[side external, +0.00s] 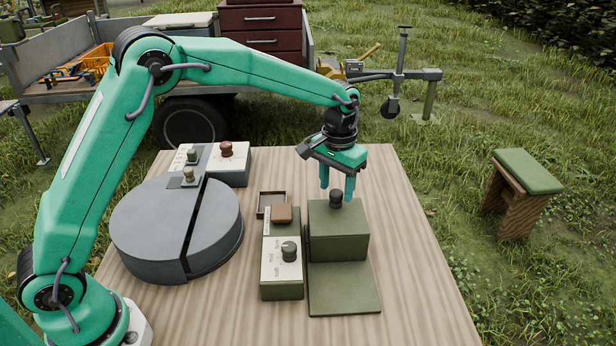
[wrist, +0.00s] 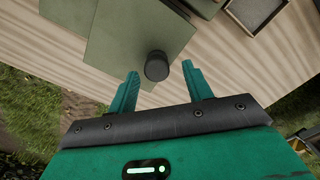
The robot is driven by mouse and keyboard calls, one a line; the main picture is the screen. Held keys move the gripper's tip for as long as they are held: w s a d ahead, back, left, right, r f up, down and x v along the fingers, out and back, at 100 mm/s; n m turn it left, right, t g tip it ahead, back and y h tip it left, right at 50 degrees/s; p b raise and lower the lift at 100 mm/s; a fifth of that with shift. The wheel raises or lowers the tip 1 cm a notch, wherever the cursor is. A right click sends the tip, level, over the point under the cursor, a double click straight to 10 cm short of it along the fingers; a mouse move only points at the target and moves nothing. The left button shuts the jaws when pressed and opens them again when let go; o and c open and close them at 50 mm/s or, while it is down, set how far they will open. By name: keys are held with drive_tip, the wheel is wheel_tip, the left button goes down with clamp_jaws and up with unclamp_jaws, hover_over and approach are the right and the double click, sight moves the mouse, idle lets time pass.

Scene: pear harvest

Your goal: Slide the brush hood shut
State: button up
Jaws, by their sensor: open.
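The brush hood (side external: 338,238) is an olive-green box at the back part of a flat green base plate (side external: 344,294); the plate's front part is uncovered. A black knob (side external: 336,196) stands on top of the hood. My gripper (side external: 338,190) is open and points down at the knob. In the wrist view the knob (wrist: 157,66) lies between and slightly beyond the two teal fingertips (wrist: 160,70), with gaps on both sides. I cannot tell whether the fingers reach down beside it. The hood's top (wrist: 130,35) also shows there. The brush is not visible.
Left of the hood stands a control box with a dial (side external: 289,251) and a brown block (side external: 281,213), with a small tray (side external: 266,203) behind. A grey round drum (side external: 150,230) and a white box (side external: 232,165) are further left. The table's right side (side external: 410,240) is clear.

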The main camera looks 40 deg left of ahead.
drive_tip(key=shift+r, duration=3.65)
drive_tip(key=s+a+r+t, duration=0.2)
drive_tip(key=s+a+r, duration=0.25)
drive_tip(key=s, duration=0.25)
drive_tip(key=s+a+r+t, duration=0.1)
drive_tip(key=s+a+r, duration=0.2)
drive_tip(key=s+r, duration=0.35)
drive_tip(key=s+a+f+t, duration=0.1)
drive_tip(key=s+a+f, duration=0.1)
drive_tip(key=s, duration=0.6)
drive_tip(key=s+a+f+t, duration=0.1)
drive_tip(key=s+a+f, duration=0.1)
drive_tip(key=s, duration=0.6)
drive_tip(key=shift+f+t, duration=0.3)
drive_tip(key=shift+f, duration=0.55)
